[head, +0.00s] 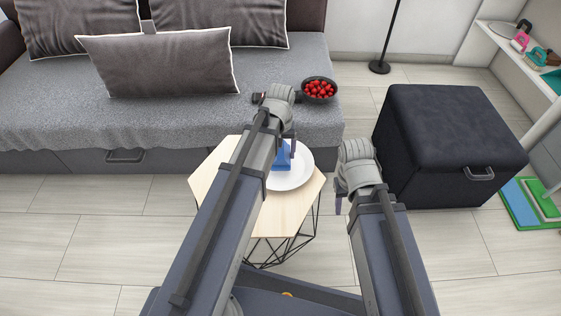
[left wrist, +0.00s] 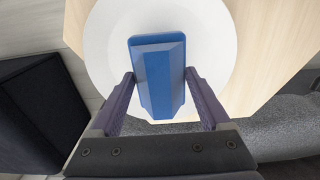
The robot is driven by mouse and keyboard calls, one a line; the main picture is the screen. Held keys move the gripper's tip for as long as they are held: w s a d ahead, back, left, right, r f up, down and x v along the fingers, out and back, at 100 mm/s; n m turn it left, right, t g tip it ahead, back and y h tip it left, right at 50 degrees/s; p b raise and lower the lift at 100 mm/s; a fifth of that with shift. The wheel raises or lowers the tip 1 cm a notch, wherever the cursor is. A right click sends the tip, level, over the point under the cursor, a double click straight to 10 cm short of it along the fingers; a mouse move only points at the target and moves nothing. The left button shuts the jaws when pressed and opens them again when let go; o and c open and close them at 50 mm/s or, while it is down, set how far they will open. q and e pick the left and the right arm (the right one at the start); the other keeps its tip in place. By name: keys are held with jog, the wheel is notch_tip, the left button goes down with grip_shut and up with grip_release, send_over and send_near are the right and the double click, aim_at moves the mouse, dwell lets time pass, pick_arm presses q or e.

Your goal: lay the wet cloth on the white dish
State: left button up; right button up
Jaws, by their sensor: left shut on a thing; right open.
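The wet cloth (left wrist: 158,75) shows as a stiff, blue, folded block shape. My left gripper (left wrist: 160,76) is shut on it, one finger at each side. The cloth also shows in the head view (head: 283,157), partly hidden behind my left gripper (head: 288,138). The round white dish (head: 297,174) lies on the small wooden table; it also shows in the left wrist view (left wrist: 215,50), behind the cloth. The cloth is over the dish; I cannot tell whether they touch. My right gripper (head: 341,203) is open and empty, to the right of the table.
The small hexagonal table (head: 213,173) has a pale top and black wire legs. A grey sofa (head: 60,105) stands behind it, with a dark pan of red fruit (head: 319,90) on its edge. A dark ottoman (head: 450,125) stands at the right. Floor between table and ottoman is clear.

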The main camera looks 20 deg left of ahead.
aim_at(280, 149)
pick_arm(q)
jog(key=shift+f+b, duration=1.65)
jog(key=shift+f, duration=0.1)
jog(key=shift+f, duration=0.1)
jog(key=shift+f, duration=0.15)
jog(key=o, duration=1)
notch_tip(280, 149, up, 13)
jog(key=p, duration=1.2)
jog(key=shift+f, duration=0.2)
jog(key=s+d+m, duration=0.2)
jog(key=s+d, duration=0.1)
jog(key=s, duration=0.1)
jog(key=s+d+m+y, duration=0.1)
jog(key=s+d+m, duration=0.1)
jog(key=s+d, duration=0.2)
jog(key=s+d+m, duration=0.3)
jog(key=s, duration=0.3)
jog(key=shift+s+d, duration=0.1)
jog(key=shift+d, duration=0.3)
